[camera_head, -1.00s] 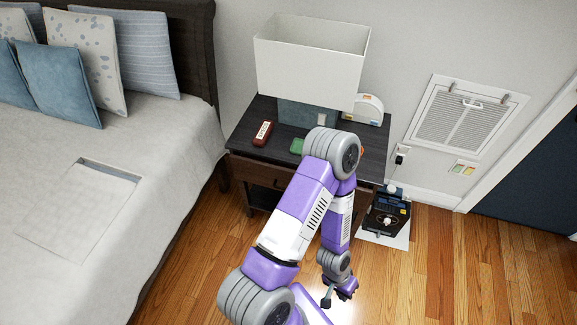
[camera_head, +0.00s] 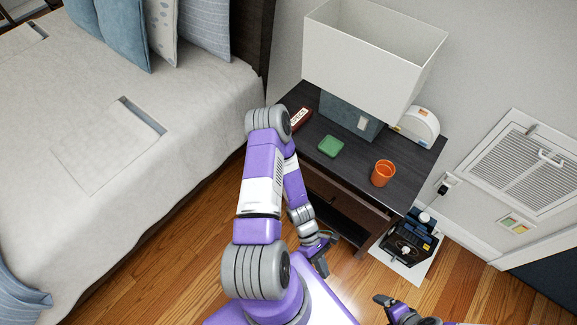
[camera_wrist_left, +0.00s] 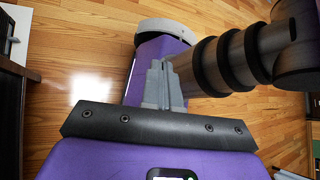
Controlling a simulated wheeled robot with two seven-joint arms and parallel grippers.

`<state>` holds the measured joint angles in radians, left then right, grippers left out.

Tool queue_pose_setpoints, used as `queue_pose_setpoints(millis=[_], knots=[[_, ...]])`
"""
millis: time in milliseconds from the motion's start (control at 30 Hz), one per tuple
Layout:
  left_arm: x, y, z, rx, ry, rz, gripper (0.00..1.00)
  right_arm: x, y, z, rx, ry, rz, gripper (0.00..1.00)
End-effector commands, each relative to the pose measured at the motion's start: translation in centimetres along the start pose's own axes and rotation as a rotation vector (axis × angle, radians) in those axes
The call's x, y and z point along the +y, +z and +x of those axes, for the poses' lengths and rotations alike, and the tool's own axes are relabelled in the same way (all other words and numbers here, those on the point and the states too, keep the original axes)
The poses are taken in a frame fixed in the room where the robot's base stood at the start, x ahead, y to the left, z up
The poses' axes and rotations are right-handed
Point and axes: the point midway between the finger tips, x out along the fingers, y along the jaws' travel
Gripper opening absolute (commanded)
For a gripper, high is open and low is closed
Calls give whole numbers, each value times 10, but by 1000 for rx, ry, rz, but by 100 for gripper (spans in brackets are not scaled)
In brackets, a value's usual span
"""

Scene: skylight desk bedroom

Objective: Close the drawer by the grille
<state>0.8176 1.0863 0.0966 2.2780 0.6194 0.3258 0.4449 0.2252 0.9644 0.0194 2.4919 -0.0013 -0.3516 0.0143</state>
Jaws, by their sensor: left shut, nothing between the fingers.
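The dark wood nightstand (camera_head: 405,170) stands at the wall, left of the white grille (camera_head: 520,165). Its brown drawer front (camera_head: 345,203) faces my base; my left arm hides its left part, and I cannot tell how far it stands out. My left gripper (camera_head: 320,266) is low in front of the nightstand, below the drawer's level in the picture, shut and empty. Its grey fingers also show close together in the left wrist view (camera_wrist_left: 160,85). My right gripper (camera_head: 392,306) is partly in view at the bottom edge; its jaws are unclear.
On the nightstand are a lamp (camera_head: 370,60), a green dish (camera_head: 331,146), an orange cup (camera_head: 383,173), a red-brown box (camera_head: 300,118) and a white rounded device (camera_head: 418,124). A black machine (camera_head: 408,240) stands on the floor at its right. The bed (camera_head: 110,150) is left.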

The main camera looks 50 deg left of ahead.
Motion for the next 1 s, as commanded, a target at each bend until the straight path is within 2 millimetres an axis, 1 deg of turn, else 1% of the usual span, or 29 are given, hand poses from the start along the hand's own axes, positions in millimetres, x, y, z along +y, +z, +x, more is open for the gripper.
queue_pose_setpoints(millis=[33, 67, 100, 133, 167, 200, 233, 267, 300, 367, 400, 467, 500, 533, 600, 700, 767, 833, 933, 1000], knots=[[8, -3, -4, -130, 47, -209, 0, 1, 0, 4, 1, 0, 0, 89], [14, -2, -8, -212, 73, -325, 0, 2, -1, 5, 1, 0, 0, 89], [24, -2, -16, -327, 109, -474, 0, 2, -1, 7, 1, 0, 0, 89], [32, -3, -24, -416, 137, -582, 0, 3, -1, 8, 1, 0, 0, 89], [42, -6, -34, -509, 167, -685, 0, 3, -1, 9, 1, 0, 0, 89], [54, -12, -49, -639, 209, -814, 0, 4, -1, 10, 1, 0, -1, 89], [64, -19, -62, -741, 243, -906, 0, 4, -1, 12, 2, 0, -1, 89], [72, -28, -76, -845, 278, -990, 0, 4, -1, 13, 2, 0, -1, 89], [82, -43, -97, -987, 327, -1091, 0, 5, -1, 14, 2, 0, -1, 89], [91, -70, -129, -1198, 403, -1213, 0, 6, -1, 16, 2, 0, -1, 89], [93, -90, -151, -1335, 453, -1274, 0, 6, -2, 17, 2, 0, -1, 89], [91, -120, -181, -1523, 524, -1336, 0, 7, -2, 19, 2, 0, -1, 89], [86, -139, -198, -1636, 571, -1362, 0, 7, -2, 20, 2, 0, -1, 89], [81, -152, -210, -1712, 602, -1373, 0, 7, -2, 20, 2, 0, -1, 89], [69, -178, -232, -1860, 664, -1381, 0, 8, -2, 21, 2, 0, -1, 89], [55, -201, -252, -1993, 723, -1374, 0, 8, -2, 22, 2, 0, -1, 89], [51, -207, -258, -2035, 740, -1368, 0, 8, -2, 22, 2, 0, -1, 89], [52, -211, -262, -2055, 750, -1364, 0, 8, -2, 23, 2, 0, -1, 89], [62, -209, -266, -2056, 748, -1361, 0, 9, -2, 24, 2, 0, -1, 89], [74, -207, -269, -2054, 748, -1362, 0, 9, -2, 26, 2, 0, -1, 89]])
